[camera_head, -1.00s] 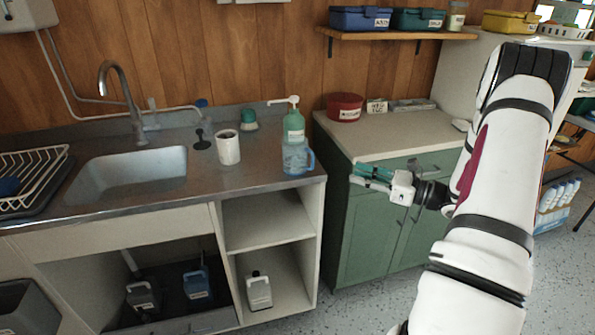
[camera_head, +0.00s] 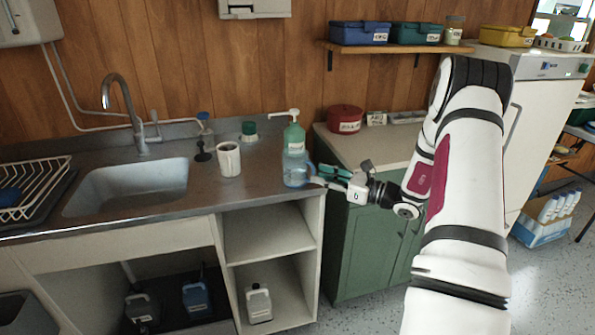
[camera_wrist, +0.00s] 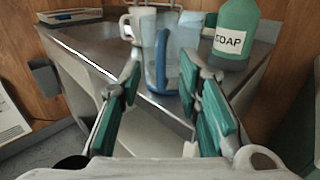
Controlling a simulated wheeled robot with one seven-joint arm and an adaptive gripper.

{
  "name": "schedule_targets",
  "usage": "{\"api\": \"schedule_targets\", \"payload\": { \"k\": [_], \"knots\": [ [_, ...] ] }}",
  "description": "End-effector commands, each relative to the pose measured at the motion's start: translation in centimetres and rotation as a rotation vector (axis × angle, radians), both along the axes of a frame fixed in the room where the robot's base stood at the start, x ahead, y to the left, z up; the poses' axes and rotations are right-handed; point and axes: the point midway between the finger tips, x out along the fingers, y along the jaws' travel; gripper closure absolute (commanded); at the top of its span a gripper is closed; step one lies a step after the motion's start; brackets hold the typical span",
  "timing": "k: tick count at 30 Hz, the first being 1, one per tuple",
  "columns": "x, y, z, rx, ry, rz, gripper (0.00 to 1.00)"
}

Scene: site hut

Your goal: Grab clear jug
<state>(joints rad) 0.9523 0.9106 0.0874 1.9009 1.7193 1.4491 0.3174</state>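The clear jug (camera_head: 296,169) is a bluish see-through vessel standing upright near the right front edge of the steel counter. In the wrist view the clear jug (camera_wrist: 183,50) is straight ahead, with its blue handle (camera_wrist: 161,62) turned towards me. My gripper (camera_head: 326,176) is at the jug's right, near its handle side. In the wrist view my gripper (camera_wrist: 166,92) has its green-padded fingers spread apart, with nothing held between them. The head view does not show whether the fingertips touch the handle.
A green soap bottle (camera_head: 294,136) stands just behind the jug, close to my right finger in the wrist view. A white mug (camera_head: 228,159) stands to the left, beside the sink (camera_head: 130,186). The green cabinet (camera_head: 362,250) is below my gripper.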

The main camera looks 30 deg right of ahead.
Motion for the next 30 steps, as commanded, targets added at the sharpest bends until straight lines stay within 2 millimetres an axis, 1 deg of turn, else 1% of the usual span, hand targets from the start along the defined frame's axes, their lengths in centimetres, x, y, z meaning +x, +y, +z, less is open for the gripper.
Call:
{"api": "schedule_targets", "payload": {
  "k": [1,4,11,14,15,16,30],
  "knots": [
    [0.7,0.4,0.0,-0.001,0.000,0.003,0.68],
    [1.6,0.9,0.0,-0.001,0.000,0.001,0.68],
    [1.8,0.9,0.0,-0.001,0.000,0.000,0.68],
    [1.8,0.9,0.0,-0.001,0.000,0.000,0.89],
    [1.8,0.9,0.0,-0.001,0.000,0.000,0.98],
    [1.8,0.9,0.0,-0.001,0.000,0.000,1.00],
    [1.8,0.9,0.2,-0.002,-0.001,0.000,1.00]
  ]
}}
